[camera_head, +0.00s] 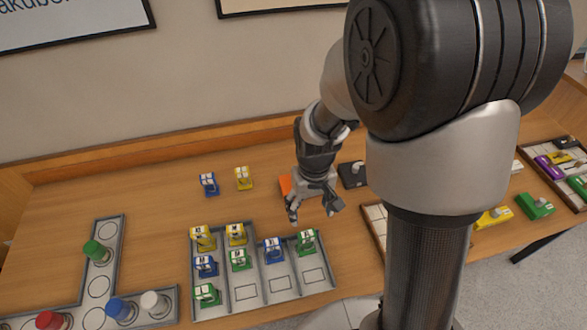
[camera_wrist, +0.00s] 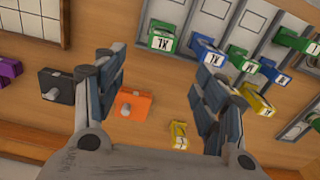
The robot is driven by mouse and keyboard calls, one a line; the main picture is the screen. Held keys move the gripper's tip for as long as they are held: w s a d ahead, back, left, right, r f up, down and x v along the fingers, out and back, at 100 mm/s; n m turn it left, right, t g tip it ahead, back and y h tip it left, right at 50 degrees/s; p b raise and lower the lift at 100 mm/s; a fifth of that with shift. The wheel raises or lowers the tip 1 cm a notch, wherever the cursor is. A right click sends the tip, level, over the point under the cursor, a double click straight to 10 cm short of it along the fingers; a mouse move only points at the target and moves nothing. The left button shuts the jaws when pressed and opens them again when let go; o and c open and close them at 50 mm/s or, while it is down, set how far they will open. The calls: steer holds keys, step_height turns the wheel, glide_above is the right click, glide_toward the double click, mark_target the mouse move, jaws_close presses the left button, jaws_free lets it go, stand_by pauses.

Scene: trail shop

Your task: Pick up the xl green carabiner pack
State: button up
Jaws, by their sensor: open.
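The green carabiner pack marked XL (camera_wrist: 165,36) stands at the tray edge in the wrist view. In the head view it appears to be the green pack (camera_head: 307,242) at the right end of the grey tray's back row. My gripper (camera_head: 315,212) is open and empty above the table, just behind that pack. In the wrist view my gripper (camera_wrist: 158,75) has its fingers spread wide, with the XL pack beyond the gap between them. Other green packs stand in the tray, one in the middle (camera_head: 239,260) and one at front left (camera_head: 206,294).
A blue pack (camera_head: 273,250) stands left of the XL pack in the grey tray (camera_head: 262,308). Yellow and blue packs fill the tray's left side. An orange box (camera_wrist: 135,106) and a black box (camera_head: 352,175) lie behind the tray. A loose yellow pack (camera_head: 244,178) stands on the table.

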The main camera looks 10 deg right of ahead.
mark_target(306, 241)
steer(key=f+b, duration=0.6)
steer(key=f, duration=1.2)
steer(key=shift+a+f, duration=0.1)
steer(key=shift+a, duration=0.1)
steer(key=shift+s, duration=0.1)
steer(key=c, duration=1.2)
